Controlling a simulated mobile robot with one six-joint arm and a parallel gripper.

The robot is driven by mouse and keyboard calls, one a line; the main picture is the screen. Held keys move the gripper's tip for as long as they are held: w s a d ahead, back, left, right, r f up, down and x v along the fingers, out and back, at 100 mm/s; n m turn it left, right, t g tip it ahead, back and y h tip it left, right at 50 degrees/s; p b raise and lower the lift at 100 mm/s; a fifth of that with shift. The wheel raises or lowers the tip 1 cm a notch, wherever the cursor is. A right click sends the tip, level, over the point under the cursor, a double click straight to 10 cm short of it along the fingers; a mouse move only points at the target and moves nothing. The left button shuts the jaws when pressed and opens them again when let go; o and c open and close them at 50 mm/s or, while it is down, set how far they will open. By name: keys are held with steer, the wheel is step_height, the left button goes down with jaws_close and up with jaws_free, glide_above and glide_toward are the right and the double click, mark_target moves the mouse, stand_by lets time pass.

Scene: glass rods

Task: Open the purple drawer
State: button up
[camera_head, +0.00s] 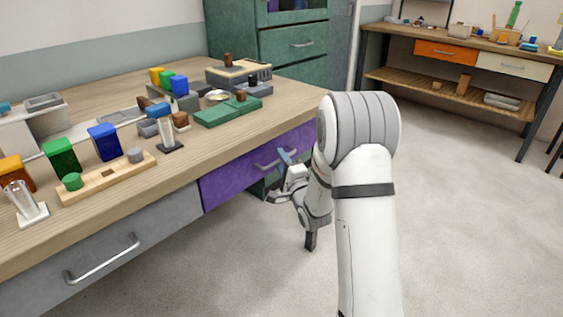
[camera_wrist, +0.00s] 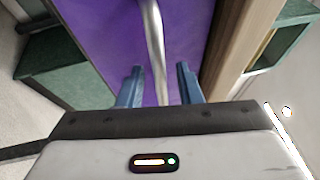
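The purple drawer (camera_head: 228,184) is under the wooden workbench, its front looking flush with the bench. Its metal handle (camera_head: 265,165) is partly hidden by my gripper (camera_head: 286,165) in the head view. In the wrist view, the purple front (camera_wrist: 105,40) fills the middle and the curved handle (camera_wrist: 154,42) runs up and down the picture. My gripper (camera_wrist: 160,88) is open, with one blue finger on each side of the handle's lower end. A gap shows between the handle and each finger. I cannot tell how deep the handle sits between them.
The workbench top (camera_head: 262,125) holds blocks, green trays (camera_head: 222,112) and a glass rod in a holder (camera_head: 168,138). A grey drawer (camera_head: 130,245) is left of the purple one. A green cabinet (camera_head: 290,50) stands behind. The floor (camera_head: 460,200) at right is clear.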

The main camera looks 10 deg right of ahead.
steer(key=shift+w+a, duration=0.1)
steer(key=shift+w, duration=0.2)
steer(key=shift+r, duration=0.1)
jaws_close()
stand_by(0.4)
